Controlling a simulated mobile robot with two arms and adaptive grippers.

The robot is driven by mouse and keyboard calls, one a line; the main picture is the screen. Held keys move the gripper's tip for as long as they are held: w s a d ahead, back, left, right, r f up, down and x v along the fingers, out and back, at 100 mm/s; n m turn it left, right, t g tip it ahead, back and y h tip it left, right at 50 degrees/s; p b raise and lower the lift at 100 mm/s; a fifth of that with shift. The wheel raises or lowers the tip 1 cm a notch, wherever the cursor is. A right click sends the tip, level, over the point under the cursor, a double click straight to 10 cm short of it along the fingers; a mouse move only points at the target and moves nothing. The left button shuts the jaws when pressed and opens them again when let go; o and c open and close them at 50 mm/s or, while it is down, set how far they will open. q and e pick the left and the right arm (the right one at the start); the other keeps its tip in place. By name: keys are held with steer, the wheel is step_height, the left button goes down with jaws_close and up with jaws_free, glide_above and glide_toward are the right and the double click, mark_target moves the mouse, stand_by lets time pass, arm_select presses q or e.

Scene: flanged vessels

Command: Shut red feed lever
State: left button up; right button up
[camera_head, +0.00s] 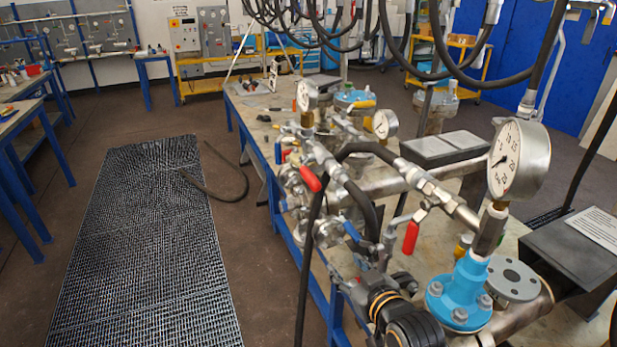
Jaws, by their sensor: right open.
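Several red-handled levers show on the valve pipework. One red lever (310,178) slants on the near valve cluster at mid-table. Another red lever (411,237) hangs nearly upright below the thick pipe that runs to the large gauge. A small red handle (285,156) is farther back. I cannot tell which is the feed lever. My right gripper (362,265) is open at the lower middle, below and left of the hanging red lever and close to a blue lever (352,232). No lever is seen between its fingers, though pipework and hose partly hide them. My left gripper is not in view.
A large pressure gauge (518,159) stands above a blue flanged vessel neck (460,292) at right. Black hoses (312,240) cross in front of the valves. A dark box (570,251) is at far right. Floor grating (145,250) lies clear at left.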

mark_target(309, 177)
steer(key=w+a+r+n+t+y, duration=0.1)
steer(key=w+a+r+t+y, duration=0.2)
steer(key=w+r, duration=0.6)
steer(key=shift+t+h, duration=0.3)
steer(key=shift+h, duration=0.4)
steer(key=p+x, duration=0.1)
steer(key=x, duration=0.2)
steer(key=r+p+x, duration=0.1)
steer(key=x, duration=0.3)
steer(key=p+x, duration=0.1)
steer(key=x, duration=0.3)
steer(key=shift+a+r, duration=0.15)
steer(key=shift+r, duration=0.05)
jaws_close()
